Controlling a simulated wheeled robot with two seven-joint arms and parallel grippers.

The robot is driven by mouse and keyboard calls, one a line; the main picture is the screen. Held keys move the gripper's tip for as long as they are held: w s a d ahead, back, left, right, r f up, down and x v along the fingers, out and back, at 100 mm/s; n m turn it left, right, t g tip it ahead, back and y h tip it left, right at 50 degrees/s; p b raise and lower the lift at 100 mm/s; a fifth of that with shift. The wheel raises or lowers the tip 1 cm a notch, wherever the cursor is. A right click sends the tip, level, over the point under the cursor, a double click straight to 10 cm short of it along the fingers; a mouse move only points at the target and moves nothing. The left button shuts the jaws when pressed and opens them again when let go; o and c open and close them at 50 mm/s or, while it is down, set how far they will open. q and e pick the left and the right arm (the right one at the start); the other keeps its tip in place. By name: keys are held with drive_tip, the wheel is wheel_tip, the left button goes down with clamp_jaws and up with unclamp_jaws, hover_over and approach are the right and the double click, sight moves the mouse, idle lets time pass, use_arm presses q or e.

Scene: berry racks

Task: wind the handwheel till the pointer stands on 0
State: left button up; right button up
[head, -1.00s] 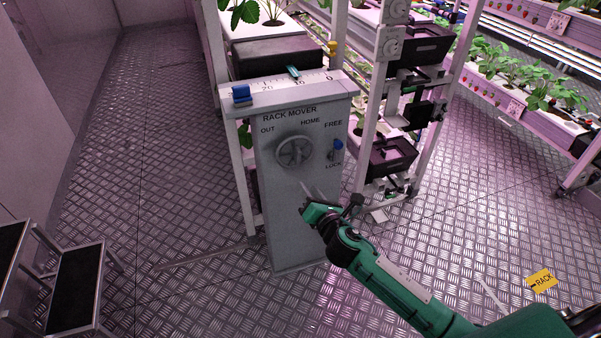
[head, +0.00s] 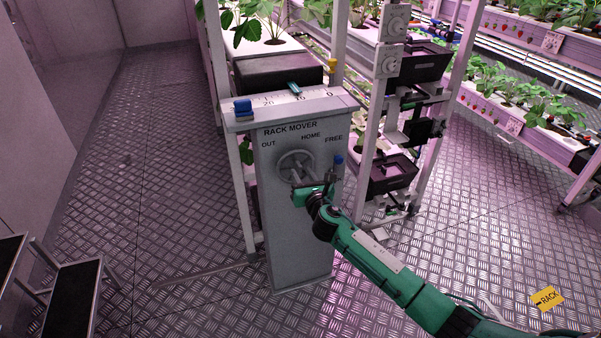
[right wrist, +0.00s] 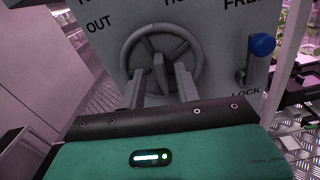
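The grey handwheel (head: 284,160) is on the front of the rack mover box, between the words OUT and HOME; it also shows in the right wrist view (right wrist: 126,52). The teal pointer (head: 293,87) stands close to the 10 on the white scale (head: 315,95), left of the 0. My right gripper (head: 295,178) is in front of the wheel's lower part. In the right wrist view its two fingers (right wrist: 161,88) are apart, with a grey upright piece of the wheel showing between them. Whether they touch the wheel I cannot tell. My left gripper is out of view.
A lever with a blue knob (right wrist: 262,45) is right of the wheel, its knob up, above the word LOCK. A blue block (head: 243,108) sits at the scale's left end. Plant racks stand behind and to the right. A step stool (head: 68,285) is at lower left.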

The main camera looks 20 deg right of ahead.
sight(296, 168)
drive_tip(key=shift+w, duration=1.2)
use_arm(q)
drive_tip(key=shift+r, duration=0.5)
use_arm(e)
clamp_jaws()
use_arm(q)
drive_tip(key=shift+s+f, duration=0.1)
use_arm(e)
drive_tip(key=shift+m, duration=0.3)
